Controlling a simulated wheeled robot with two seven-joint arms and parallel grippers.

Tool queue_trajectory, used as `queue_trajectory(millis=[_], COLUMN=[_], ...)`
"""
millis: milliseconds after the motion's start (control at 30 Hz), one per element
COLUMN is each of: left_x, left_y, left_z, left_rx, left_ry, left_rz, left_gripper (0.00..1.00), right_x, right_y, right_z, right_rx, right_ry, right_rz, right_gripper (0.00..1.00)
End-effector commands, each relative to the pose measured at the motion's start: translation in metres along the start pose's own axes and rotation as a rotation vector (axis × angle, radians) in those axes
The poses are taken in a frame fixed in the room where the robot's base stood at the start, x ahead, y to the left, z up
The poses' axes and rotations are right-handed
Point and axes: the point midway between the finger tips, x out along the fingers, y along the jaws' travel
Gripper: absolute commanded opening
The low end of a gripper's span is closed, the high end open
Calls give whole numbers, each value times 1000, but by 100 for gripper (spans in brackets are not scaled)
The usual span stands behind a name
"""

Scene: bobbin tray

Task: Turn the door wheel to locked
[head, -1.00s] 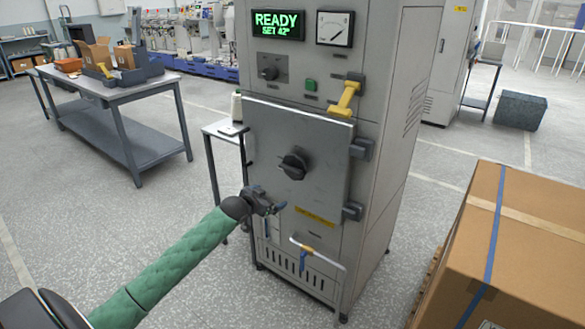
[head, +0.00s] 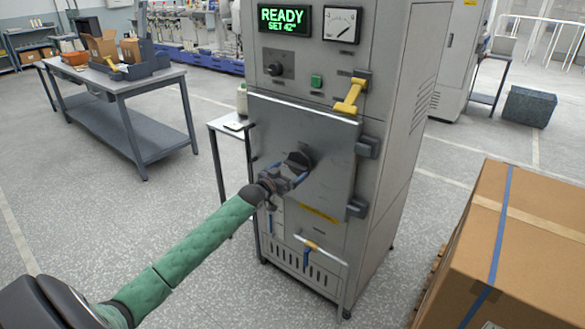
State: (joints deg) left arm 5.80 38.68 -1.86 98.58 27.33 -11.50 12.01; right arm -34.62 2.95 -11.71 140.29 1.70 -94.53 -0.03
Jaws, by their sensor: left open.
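The door wheel (head: 299,160) is a dark round knob in the middle of the grey cabinet door (head: 333,150). The door looks closed. My left gripper (head: 297,175) is at the wheel's lower left, its fingers open and reaching up to the wheel. The fingers partly cover the wheel's lower left side, and I cannot tell whether they touch it. My right gripper is not in view.
A display (head: 284,20) reads READY, SET 42°. A yellow lever (head: 351,96) sticks out above the door, and a blue-handled lever (head: 308,250) sits below it. A cardboard box (head: 540,240) stands at right. A small side table (head: 226,126) is left of the cabinet.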

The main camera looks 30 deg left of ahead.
Motion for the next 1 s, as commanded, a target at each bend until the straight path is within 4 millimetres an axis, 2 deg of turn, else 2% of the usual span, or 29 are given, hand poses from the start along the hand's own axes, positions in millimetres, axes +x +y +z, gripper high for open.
queue_trajectory(millis=[233, 633, 767, 800, 1000], left_x=[20, 24, 24, 24, 24], left_y=[0, 0, 0, 0, 0], left_z=[0, 0, 0, 0, 0], left_rx=[-1, 0, 0, 0, 12], left_ry=[-1, -1, -1, -1, -1], left_rz=[-1, 0, 0, 0, 0], left_gripper=[100, 100, 74, 72, 72], right_x=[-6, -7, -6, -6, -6], right_y=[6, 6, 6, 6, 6], right_z=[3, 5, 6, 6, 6], right_rx=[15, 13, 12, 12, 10], right_ry=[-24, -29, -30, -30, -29], right_rz=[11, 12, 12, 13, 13], right_gripper=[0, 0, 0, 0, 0])
